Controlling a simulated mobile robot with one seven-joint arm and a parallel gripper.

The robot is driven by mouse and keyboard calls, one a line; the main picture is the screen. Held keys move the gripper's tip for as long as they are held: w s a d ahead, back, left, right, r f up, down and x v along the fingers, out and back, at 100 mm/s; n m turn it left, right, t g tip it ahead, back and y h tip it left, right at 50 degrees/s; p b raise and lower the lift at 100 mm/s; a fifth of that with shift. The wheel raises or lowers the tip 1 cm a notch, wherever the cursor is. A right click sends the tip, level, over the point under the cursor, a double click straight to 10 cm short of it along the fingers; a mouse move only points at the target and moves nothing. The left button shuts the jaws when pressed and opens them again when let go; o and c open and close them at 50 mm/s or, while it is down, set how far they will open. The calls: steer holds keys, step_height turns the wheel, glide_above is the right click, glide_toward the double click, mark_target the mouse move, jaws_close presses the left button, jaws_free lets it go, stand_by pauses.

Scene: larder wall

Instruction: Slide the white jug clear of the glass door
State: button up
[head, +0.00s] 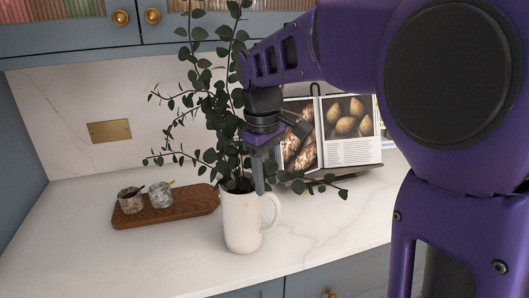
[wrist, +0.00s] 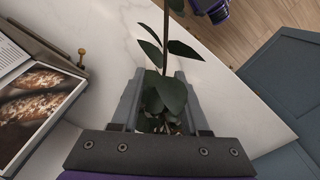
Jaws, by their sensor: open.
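The white jug (head: 243,224) stands upright on the marble counter near its front edge, its handle to the right. Leafy green branches (head: 215,105) rise from it, and their tops overlap the upper cabinet's ribbed glass door (head: 215,6) in the head view. My gripper (head: 260,172) points down at the jug's rim, among the leaves. In the wrist view my gripper's two fingers (wrist: 158,100) are apart, with leaves between them. The jug's body is hidden there by leaves and the gripper. I cannot tell whether a finger touches the rim.
A wooden board (head: 168,207) with two small stone pots is left of the jug. An open cookbook (head: 345,130) on a stand is behind to the right. Brass knobs (head: 120,18) mark the upper doors. Bare counter (head: 120,255) lies at the front left.

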step_height(320, 180, up, 17)
steer(key=s+a+p, duration=0.1)
steer(key=p, duration=0.1)
stand_by(0.4)
